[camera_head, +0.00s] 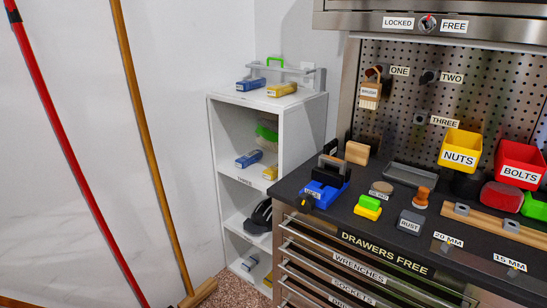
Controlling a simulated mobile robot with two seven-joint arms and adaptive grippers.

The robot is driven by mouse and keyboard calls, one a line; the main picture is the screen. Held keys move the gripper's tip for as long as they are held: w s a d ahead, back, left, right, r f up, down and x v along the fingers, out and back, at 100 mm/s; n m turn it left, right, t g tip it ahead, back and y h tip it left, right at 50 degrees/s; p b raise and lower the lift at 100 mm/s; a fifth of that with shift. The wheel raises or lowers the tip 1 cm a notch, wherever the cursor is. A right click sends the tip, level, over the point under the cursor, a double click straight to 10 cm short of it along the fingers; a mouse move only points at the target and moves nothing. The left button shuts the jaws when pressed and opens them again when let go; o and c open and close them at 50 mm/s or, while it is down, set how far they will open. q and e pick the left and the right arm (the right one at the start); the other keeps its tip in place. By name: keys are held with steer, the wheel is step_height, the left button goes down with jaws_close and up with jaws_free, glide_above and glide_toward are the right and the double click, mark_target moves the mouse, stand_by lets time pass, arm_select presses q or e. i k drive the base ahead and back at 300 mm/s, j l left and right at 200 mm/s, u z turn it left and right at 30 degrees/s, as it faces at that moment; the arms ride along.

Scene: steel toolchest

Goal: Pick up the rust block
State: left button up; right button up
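The rust block (412,216) is a small dark grey block with a white label reading RUST on its front. It sits on the dark top of the toolchest, near the front edge, right of a green and yellow block (368,206). A small orange-brown knob-shaped object (421,198) stands just behind it. Nothing covers the block from this view. Neither of my grippers shows in the head view.
A blue vise-like tool (325,184) stands at the left end of the worktop. A grey tray (410,174) lies behind the block. A wooden strip (485,224) lies to the right. Yellow (463,141) and red (517,155) bins stand at the back. A white shelf (300,130) stands left.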

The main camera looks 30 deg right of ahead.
mark_target(410, 222)
steer(key=z, duration=1.9)
